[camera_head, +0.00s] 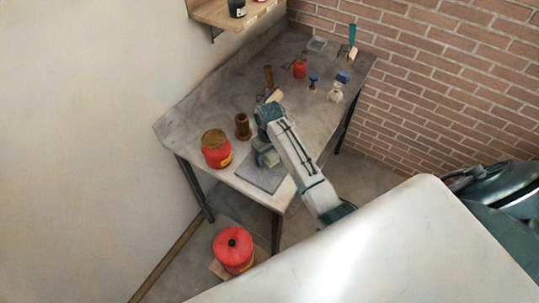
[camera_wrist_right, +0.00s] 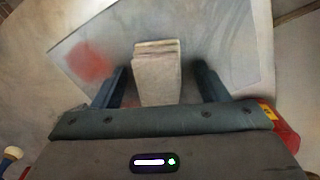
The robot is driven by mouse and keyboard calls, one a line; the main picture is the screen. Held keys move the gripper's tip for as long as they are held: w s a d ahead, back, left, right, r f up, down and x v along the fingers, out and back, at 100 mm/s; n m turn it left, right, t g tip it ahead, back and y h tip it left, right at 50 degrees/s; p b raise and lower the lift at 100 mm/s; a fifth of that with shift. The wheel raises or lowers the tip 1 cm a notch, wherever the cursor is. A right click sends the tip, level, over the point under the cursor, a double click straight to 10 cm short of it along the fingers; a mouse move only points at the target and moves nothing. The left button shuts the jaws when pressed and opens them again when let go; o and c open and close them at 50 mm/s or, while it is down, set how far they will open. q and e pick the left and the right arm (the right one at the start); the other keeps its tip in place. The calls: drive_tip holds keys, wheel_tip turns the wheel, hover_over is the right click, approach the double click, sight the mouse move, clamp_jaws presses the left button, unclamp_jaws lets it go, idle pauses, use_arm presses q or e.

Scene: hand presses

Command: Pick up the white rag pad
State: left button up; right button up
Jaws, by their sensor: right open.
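The rag pad (camera_wrist_right: 157,78) is a pale, greyish-white folded stack in the wrist view. It lies on a grey plate (camera_wrist_right: 215,45) with a red smear. My right gripper (camera_wrist_right: 159,84) is open, with one dark finger on each side of the pad and a gap on both sides. The near end of the pad is close to the palm. In the head view my right gripper (camera_head: 265,157) is low over the grey plate (camera_head: 262,180) at the table's near end. The pad cannot be made out clearly there. My left gripper is not in view.
A red can with a brown top (camera_head: 216,149) and a brown wooden cup (camera_head: 242,126) stand left of my right gripper. A white bottle (camera_head: 335,93), a small red can (camera_head: 300,68) and tools stand farther back. Another red can (camera_head: 233,249) is below the table.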

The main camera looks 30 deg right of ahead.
drive_tip(key=c, duration=1.1)
drive_tip(key=shift+r, duration=0.2)
drive_tip(key=shift+r+b, duration=0.6)
drive_tip(key=shift+b, duration=0.1)
drive_tip(key=shift+c, duration=0.3)
drive_tip(key=shift+r+b, duration=0.5)
drive_tip(key=shift+r, duration=0.15)
drive_tip(key=s, duration=0.2)
drive_tip(key=s+b, duration=0.1)
drive_tip(key=s, duration=0.2)
drive_tip(key=s+r+b, duration=0.1)
drive_tip(key=s, duration=0.1)
drive_tip(key=shift+s+a, duration=0.35)
drive_tip(key=s+r+p, duration=0.1)
drive_tip(key=s, duration=0.7)
drive_tip(key=shift+s+a+p, duration=0.15)
drive_tip(key=shift+a+p, duration=0.25)
drive_tip(key=shift+r, duration=0.1)
